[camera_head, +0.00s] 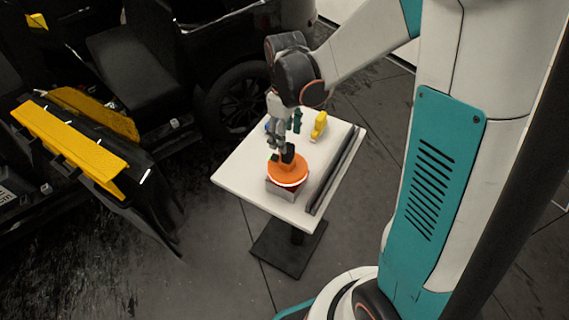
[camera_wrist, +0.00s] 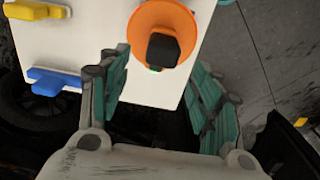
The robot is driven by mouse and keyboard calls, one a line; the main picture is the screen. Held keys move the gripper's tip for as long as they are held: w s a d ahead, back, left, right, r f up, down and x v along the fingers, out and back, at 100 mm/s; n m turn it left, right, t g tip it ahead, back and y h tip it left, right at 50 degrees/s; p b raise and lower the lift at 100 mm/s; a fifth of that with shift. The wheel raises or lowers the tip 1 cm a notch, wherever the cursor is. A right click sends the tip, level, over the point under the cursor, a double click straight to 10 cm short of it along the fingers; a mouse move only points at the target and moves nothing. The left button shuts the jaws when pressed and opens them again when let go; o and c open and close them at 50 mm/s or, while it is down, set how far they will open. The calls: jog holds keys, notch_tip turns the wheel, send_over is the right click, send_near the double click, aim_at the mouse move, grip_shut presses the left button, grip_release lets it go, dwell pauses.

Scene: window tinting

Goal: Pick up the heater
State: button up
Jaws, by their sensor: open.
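An orange round thing with a black block on top (camera_head: 287,171), which seems to be the heater, stands on the white table (camera_head: 237,180). Below its orange disc are a pale rim and a boxy dark red and grey lower part. In the wrist view the orange disc (camera_wrist: 147,20) lies beyond my fingertips, its black block (camera_wrist: 163,50) facing the gap between them. My gripper (camera_head: 286,138) is open and empty, pointing down just above the black block. In the wrist view my gripper (camera_wrist: 163,68) has its teal fingers spread wide. Contact cannot be told.
A yellow tool (camera_head: 319,124) and a blue tool (camera_wrist: 55,80) lie on the table behind the orange thing. A long dark bar (camera_head: 335,170) runs along the table's right side. A black car with a wheel (camera_head: 238,95) stands behind, and a yellow-trimmed door panel (camera_head: 70,145) at left.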

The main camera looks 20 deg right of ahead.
aim_at(286, 157)
notch_tip(286, 157, down, 4)
jog(key=shift+f, duration=0.1)
jog(key=shift+s+d+f+b, duration=0.15)
jog(key=shift+f+b, duration=0.25)
jog(key=shift+f, duration=1.05)
jog(key=shift+s+a+f+b, duration=0.1)
jog(key=shift+f+b, duration=0.3)
jog(key=shift+f, duration=1.05)
grip_shut()
